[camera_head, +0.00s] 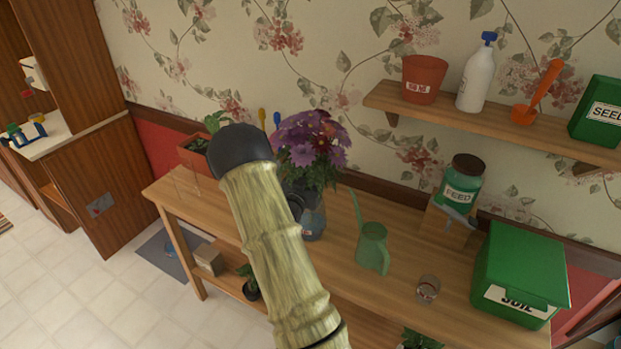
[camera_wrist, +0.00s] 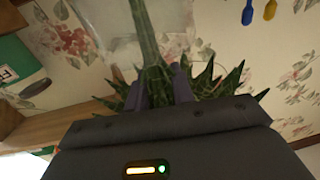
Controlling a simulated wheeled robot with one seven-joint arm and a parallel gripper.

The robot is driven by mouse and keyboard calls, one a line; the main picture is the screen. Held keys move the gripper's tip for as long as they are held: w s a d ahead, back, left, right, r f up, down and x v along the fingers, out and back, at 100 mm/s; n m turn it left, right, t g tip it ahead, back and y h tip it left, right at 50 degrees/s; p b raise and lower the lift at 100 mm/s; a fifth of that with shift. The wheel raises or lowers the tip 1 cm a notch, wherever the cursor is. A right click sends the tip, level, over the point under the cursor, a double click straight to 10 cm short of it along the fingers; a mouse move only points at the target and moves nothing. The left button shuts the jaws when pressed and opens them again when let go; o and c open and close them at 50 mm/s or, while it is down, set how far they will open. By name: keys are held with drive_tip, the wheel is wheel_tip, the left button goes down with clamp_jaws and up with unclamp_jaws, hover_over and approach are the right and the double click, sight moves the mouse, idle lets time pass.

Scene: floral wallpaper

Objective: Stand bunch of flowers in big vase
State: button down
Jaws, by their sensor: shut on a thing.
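The bunch of purple and dark red flowers (camera_head: 312,145) is upright over the table in the head view, right of my arm. My gripper (camera_wrist: 162,82) is shut on its green stem (camera_wrist: 150,50) in the wrist view, with pointed leaves around the fingers. In the head view my arm hides most of the gripper. A blue-grey labelled vessel (camera_head: 314,222) stands on the table beneath the flowers; I cannot tell if the stems touch it. A pale translucent shape (camera_wrist: 120,25) lies beyond the stem in the wrist view, perhaps a glass vase.
The wooden table (camera_head: 400,275) bears a green watering can (camera_head: 372,248), a glass (camera_head: 428,289), a green soil box (camera_head: 520,272) and a feed jar (camera_head: 462,183). A terracotta planter (camera_head: 197,155) is at the left. A wall shelf (camera_head: 440,115) holds several items.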

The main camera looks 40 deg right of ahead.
drive_tip(key=c, duration=1.1)
unclamp_jaws()
drive_tip(key=shift+a, duration=0.15)
drive_tip(key=shift+s+a, duration=0.2)
drive_tip(key=shift+a, duration=0.1)
drive_tip(key=b+v, duration=0.4)
drive_tip(key=v, duration=1.2)
drive_tip(key=shift+s+a+r+b, duration=0.1)
drive_tip(key=shift+a+b, duration=0.1)
drive_tip(key=shift+b, duration=0.15)
